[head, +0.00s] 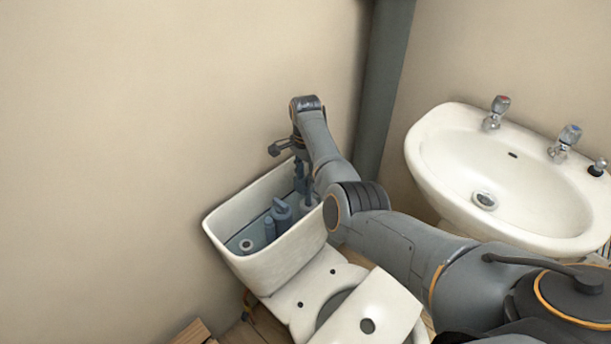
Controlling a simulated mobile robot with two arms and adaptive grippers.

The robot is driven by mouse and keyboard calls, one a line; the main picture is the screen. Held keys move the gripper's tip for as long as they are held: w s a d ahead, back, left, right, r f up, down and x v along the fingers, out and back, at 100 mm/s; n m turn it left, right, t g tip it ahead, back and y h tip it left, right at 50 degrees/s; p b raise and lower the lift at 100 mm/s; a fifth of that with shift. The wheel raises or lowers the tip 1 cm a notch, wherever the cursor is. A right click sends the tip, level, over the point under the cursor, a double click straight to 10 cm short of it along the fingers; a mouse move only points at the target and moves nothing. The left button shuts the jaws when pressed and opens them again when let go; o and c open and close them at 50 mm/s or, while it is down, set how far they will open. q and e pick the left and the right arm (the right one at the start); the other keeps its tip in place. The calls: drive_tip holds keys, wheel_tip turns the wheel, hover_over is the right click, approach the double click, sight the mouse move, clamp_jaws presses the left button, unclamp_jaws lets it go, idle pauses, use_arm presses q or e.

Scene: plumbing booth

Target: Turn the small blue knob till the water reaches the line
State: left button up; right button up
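The open toilet cistern (228,222) stands against the wall, with blue-grey water and fittings inside. A blue-grey flush valve (281,214) rises in its middle, and a slim upright fitting (299,178) stands near its right end. My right arm reaches over the right end, and my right gripper (288,148) points down by the slim fitting. It is small and partly hidden by my wrist, so I cannot tell whether it is open, shut or touching anything. My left gripper is out of view.
A white basin (500,180) with two taps is on the right wall. A grey pipe (384,85) runs up the corner behind my arm. A wooden piece (193,333) lies at the lower left.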

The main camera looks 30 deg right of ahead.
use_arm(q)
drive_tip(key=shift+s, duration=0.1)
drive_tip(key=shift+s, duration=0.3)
use_arm(e)
clamp_jaws()
drive_tip(key=n+p, duration=0.2)
drive_tip(key=p, duration=0.1)
drive_tip(key=shift+s+r, duration=0.15)
drive_tip(key=shift+r, duration=0.25)
drive_tip(key=shift+d+f+n+p, duration=0.1)
drive_tip(key=shift+n+p, duration=0.25)
drive_tip(key=shift+n, duration=0.15)
drive_tip(key=shift+f+n, duration=0.2)
drive_tip(key=shift+n, duration=0.3)
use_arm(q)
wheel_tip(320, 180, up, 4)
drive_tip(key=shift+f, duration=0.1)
use_arm(e)
unclamp_jaws()
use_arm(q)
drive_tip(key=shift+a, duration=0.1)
